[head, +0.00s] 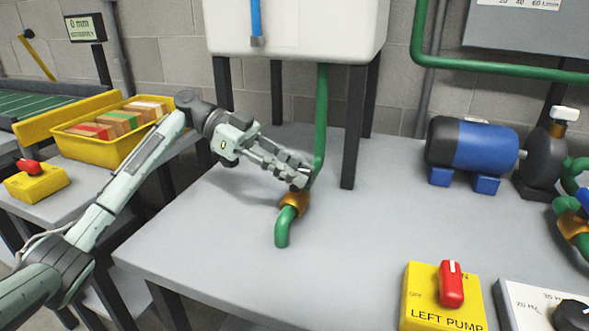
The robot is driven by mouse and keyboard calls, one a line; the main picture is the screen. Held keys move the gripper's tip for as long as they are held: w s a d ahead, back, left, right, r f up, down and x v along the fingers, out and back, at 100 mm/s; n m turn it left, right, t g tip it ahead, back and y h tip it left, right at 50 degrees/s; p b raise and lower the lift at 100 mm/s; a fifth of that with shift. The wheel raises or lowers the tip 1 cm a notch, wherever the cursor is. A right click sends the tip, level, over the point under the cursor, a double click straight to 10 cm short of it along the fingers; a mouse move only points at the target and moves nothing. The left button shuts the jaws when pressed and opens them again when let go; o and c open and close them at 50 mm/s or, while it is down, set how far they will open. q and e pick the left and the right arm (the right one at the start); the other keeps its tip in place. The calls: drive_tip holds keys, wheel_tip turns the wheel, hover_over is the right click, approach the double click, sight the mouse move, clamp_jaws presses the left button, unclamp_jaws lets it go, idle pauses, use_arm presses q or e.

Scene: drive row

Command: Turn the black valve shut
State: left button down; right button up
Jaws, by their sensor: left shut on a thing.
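My left gripper (300,179) reaches in from the left and is shut at the top of the brass valve body (293,202). The body sits on the green pipe (321,120) that comes down from the white tank, and a green elbow bends down to the table below it. The fingers cover the valve's handle, so its colour and angle cannot be made out. My right gripper is not in view.
The white tank (300,25) stands on dark legs close behind the gripper. A blue motor pump (470,148) is at the right. A yellow LEFT PUMP switch box (425,300) is at the front right. A yellow crate (90,150) is at the left. The grey tabletop (365,225) between is clear.

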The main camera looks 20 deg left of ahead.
use_arm(q)
drive_tip(key=c, duration=1.3)
unclamp_jaws()
drive_tip(key=shift+d+f, duration=0.1)
drive_tip(key=v, duration=1.2)
drive_tip(key=shift+s, duration=0.1)
